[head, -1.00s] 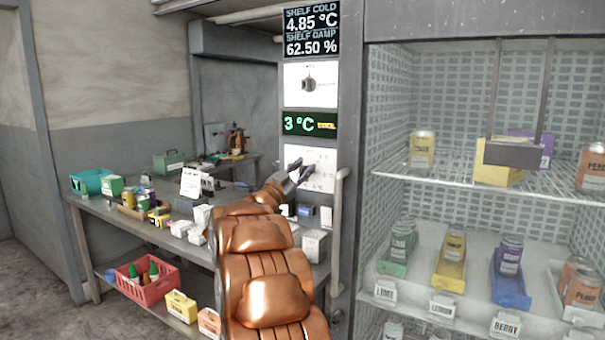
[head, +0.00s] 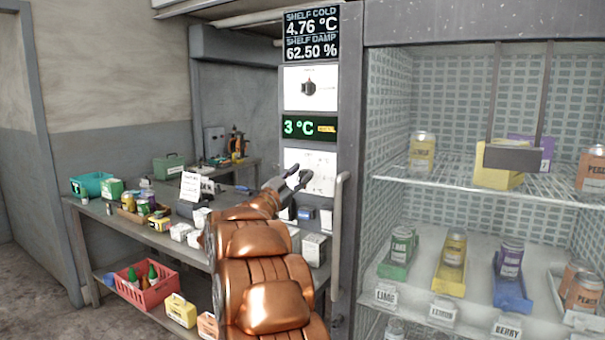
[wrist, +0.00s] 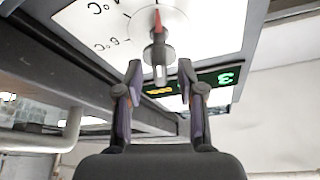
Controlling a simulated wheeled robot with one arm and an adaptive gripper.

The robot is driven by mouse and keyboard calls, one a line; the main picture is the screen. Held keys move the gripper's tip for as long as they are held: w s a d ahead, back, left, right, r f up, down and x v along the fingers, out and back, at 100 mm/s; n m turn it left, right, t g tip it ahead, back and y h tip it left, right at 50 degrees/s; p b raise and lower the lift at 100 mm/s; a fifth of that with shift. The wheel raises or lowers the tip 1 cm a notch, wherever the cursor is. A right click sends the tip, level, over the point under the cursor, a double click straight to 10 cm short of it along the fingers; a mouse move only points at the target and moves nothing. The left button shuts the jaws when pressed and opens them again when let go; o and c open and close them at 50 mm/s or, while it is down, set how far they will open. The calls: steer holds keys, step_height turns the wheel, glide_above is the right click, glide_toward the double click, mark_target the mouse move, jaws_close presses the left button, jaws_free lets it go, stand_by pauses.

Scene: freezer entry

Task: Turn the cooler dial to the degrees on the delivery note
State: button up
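The cooler dial is on the lower white panel (head: 318,160), partly hidden behind my gripper (head: 298,177) in the head view. In the wrist view the dial knob (wrist: 158,54) has a red pointer, with °C marks around it, one reading 6. My gripper (wrist: 160,72) is open, its fingertips apart on either side of the knob's near end; I cannot tell whether they touch it. The green display (head: 303,127) above the panel reads 3 °C. A white card (head: 190,186), possibly the delivery note, stands on the bench; its text is too small to read.
A second knob (head: 308,87) sits above the display. The top screen (head: 311,34) reads shelf cold 4.76 °C, damp 62.50 %. A vertical handle (head: 338,230) and the shelved cooler (head: 470,180) with cans are to the right. A cluttered bench (head: 150,236) is to the left.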

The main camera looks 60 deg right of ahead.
steer(key=v, duration=1)
steer(key=shift+a, duration=0.3)
steer(key=shift+f, duration=0.15)
